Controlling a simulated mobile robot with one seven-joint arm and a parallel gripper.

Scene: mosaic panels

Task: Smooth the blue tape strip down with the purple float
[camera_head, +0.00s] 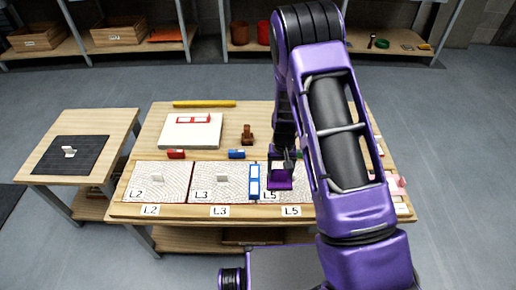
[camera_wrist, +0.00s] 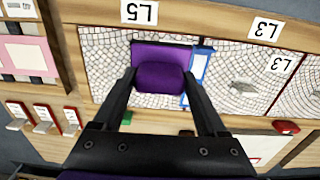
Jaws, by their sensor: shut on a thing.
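The blue tape strip (camera_head: 254,183) lies along the seam between panels L3 and L5, with a white patch at its middle. It also shows in the wrist view (camera_wrist: 201,66), just right of the float. The purple float (camera_head: 280,180) is over panel L5 (camera_head: 299,186), beside the strip. In the wrist view the float (camera_wrist: 160,53) is between my fingers. My gripper (camera_wrist: 159,78) is shut on its handle. I cannot tell whether the float touches the panel. My arm hides part of L5 in the head view.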

